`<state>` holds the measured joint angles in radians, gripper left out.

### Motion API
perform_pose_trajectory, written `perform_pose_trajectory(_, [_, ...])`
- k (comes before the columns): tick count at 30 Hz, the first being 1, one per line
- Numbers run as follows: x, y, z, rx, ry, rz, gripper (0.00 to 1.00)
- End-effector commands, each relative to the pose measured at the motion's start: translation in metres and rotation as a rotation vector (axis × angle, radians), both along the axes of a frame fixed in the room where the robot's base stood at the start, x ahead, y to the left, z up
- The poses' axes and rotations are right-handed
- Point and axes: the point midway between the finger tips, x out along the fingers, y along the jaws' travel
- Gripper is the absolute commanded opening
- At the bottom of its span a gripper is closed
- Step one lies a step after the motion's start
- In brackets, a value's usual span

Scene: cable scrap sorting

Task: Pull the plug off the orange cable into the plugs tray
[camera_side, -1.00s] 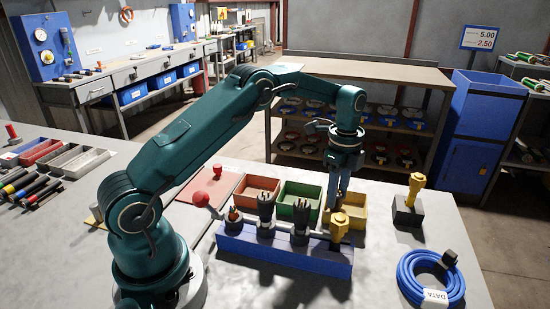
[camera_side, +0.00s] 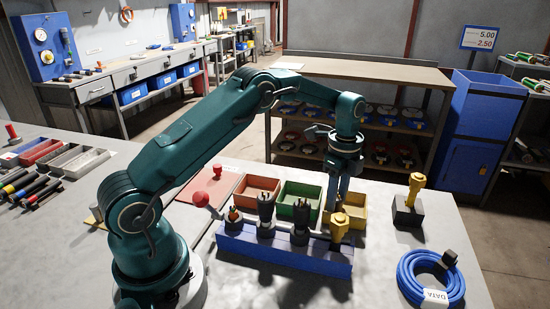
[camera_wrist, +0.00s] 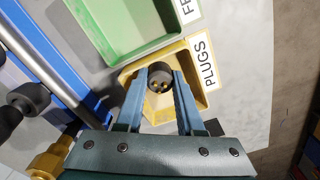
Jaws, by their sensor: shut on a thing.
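My gripper (camera_wrist: 160,80) is shut on a dark round plug (camera_wrist: 160,69) whose gold pins face the wrist camera. The plug is over the yellow plugs tray (camera_wrist: 203,57), labelled PLUGS; I cannot tell whether it touches the tray floor. In the side view my gripper (camera_side: 336,203) reaches down at the left part of the yellow tray (camera_side: 358,213), and its tips are partly hidden.
A green tray (camera_side: 299,193) adjoins on the left. A yellow piece on a black block (camera_side: 407,214) and a blue cable coil (camera_side: 430,281) are at right.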

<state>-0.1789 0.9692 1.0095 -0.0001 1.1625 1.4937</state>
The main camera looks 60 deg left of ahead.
Motion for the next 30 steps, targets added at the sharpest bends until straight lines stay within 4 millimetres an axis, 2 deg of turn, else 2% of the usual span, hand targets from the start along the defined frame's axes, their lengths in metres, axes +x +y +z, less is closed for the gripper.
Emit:
perform_pose_trajectory(9, [-0.0001, 0.0, 0.0, 0.0, 0.0, 0.0, 0.0])
perform_pose_trajectory(10, [-0.0001, 0.0, 0.0001, 0.0, 0.0, 0.0, 0.44])
perform_pose_trajectory(12, [0.0, 0.0, 0.0001, 0.0, 0.0, 0.0, 0.71])
perform_pose_trajectory(30, [-0.0016, 0.0005, 0.0033, 0.001, 0.008, -0.001, 0.72])
